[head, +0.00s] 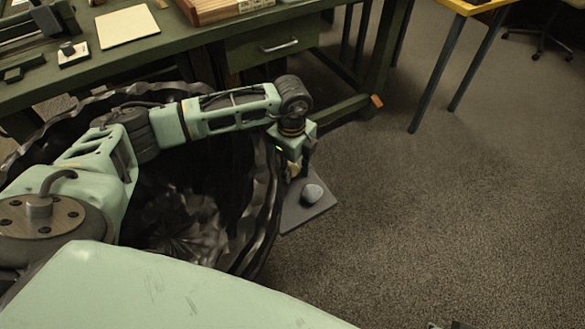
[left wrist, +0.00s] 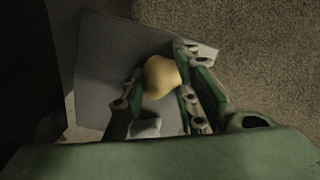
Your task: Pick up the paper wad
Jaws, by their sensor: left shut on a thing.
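The paper wad (left wrist: 161,76) is a pale yellow, rounded lump between the two fingers of my left gripper (left wrist: 157,92) in the left wrist view. The gripper is shut on it. In the head view my left gripper (head: 296,168) points down beside the black bin liner, over a flat grey board (head: 305,214). Only a small tan patch of the wad (head: 293,171) shows there, mostly hidden by the fingers. The right gripper is not clearly seen; a small dark part at the bottom edge of the head view may belong to it.
A large bin with a crumpled black liner (head: 262,215) stands under my left arm. A green workbench (head: 110,62) runs along the back. Carpet on the right is clear.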

